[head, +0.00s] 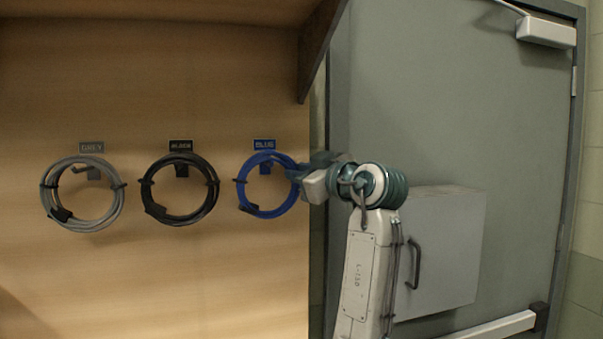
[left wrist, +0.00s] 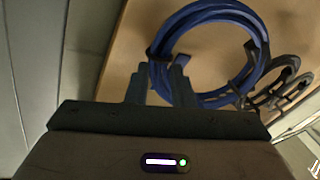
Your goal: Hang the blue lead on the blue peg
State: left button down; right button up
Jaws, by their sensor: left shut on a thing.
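The blue lead (head: 272,214) is a coiled ring at the plywood board, under the label BLUE. It also shows in the left wrist view (left wrist: 162,45). My left gripper (head: 299,174) is shut on the right side of the coil, as the head view shows; its fingers (left wrist: 159,80) close on the ring's near edge in the wrist view. The blue peg (head: 265,168) shows inside the upper part of the ring, below the label. The ring appears around the peg; whether it rests on it I cannot tell. My right gripper is not in view.
A black lead (head: 180,221) and a grey lead (head: 82,226) hang on their own pegs to the left. A shelf bracket (head: 318,45) juts out above right. A grey door (head: 450,110) with a box (head: 450,250) stands at the right.

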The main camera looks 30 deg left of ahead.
pick_arm(q)
jog(key=c, duration=1.2)
grip_release()
jog(key=shift+o, duration=0.2)
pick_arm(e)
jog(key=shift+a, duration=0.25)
